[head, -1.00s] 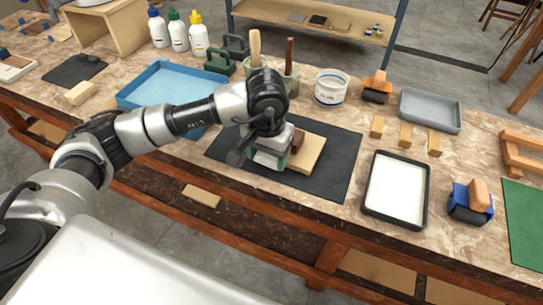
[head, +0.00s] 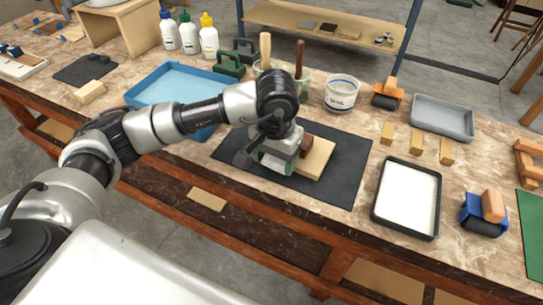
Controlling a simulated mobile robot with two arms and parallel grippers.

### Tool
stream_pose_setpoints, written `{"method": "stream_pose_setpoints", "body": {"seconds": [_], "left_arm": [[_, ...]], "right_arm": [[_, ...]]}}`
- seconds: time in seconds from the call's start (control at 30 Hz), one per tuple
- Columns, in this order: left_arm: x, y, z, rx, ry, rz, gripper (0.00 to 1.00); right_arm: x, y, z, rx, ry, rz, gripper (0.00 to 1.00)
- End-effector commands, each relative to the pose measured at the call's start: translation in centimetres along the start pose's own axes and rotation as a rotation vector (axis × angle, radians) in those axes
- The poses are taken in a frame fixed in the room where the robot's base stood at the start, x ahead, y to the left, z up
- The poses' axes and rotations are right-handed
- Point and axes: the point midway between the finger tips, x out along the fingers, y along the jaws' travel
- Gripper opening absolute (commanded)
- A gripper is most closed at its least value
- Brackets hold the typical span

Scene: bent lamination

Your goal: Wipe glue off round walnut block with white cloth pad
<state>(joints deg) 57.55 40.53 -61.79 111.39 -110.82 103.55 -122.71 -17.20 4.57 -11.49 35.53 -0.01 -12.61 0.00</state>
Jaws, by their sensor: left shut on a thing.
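My left gripper (head: 274,160) points down over the dark mat (head: 345,165) at the middle of the table. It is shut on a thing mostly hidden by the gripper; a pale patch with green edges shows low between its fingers. I cannot tell for certain whether this is the white cloth pad. A light wooden board (head: 318,158) lies on the mat just right of the gripper. A brown block (head: 306,146), partly hidden, sits at the board's left part, close beside the gripper. I cannot make out its full shape or any glue. My right gripper is not in view.
A blue tray (head: 136,96) lies behind my left arm. A black-rimmed tray with a white inside (head: 408,198) is right of the mat. Three small wooden blocks (head: 416,142), a grey tray (head: 442,117), a white tub (head: 341,94) and rollers (head: 388,95) stand farther right and back.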

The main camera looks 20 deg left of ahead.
Motion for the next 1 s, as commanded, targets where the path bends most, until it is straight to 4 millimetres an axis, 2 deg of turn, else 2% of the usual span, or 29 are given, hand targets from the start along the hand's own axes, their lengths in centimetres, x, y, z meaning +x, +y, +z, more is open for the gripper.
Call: {"method": "stream_pose_setpoints", "body": {"seconds": [1.0], "left_arm": [[0.0,3.3,0.0,0.001,-0.001,-0.001,0.46]], "right_arm": [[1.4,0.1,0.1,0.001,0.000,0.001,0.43]]}}
